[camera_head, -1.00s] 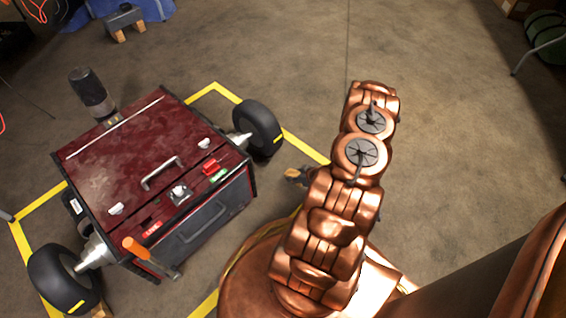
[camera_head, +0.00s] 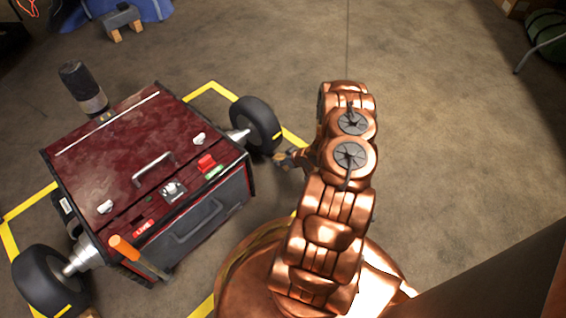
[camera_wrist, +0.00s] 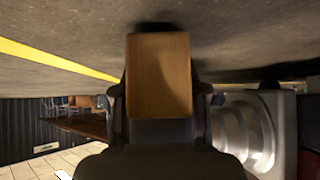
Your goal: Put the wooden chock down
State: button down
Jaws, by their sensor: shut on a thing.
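The wooden chock (camera_wrist: 160,75) fills the middle of the wrist view as a plain tan block. My gripper (camera_wrist: 160,98) is shut on it, with a dark finger on either side. The floor runs along the top of this view, with a dark shadow close to the chock's end. I cannot tell whether the chock touches the floor. In the head view my gripper (camera_head: 289,158) is low beside the cart's right wheel (camera_head: 256,125), partly hidden by my arm. The chock cannot be made out clearly there.
A dark red cart (camera_head: 150,165) with wheels stands inside a yellow floor outline (camera_head: 210,84). An orange-handled tool (camera_head: 122,244) lies at its front edge. A pale metal hub (camera_wrist: 245,130) is close on the right in the wrist view.

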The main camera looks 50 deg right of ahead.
jog(key=shift+f, duration=0.35)
jog(key=c, duration=0.6)
grip_release()
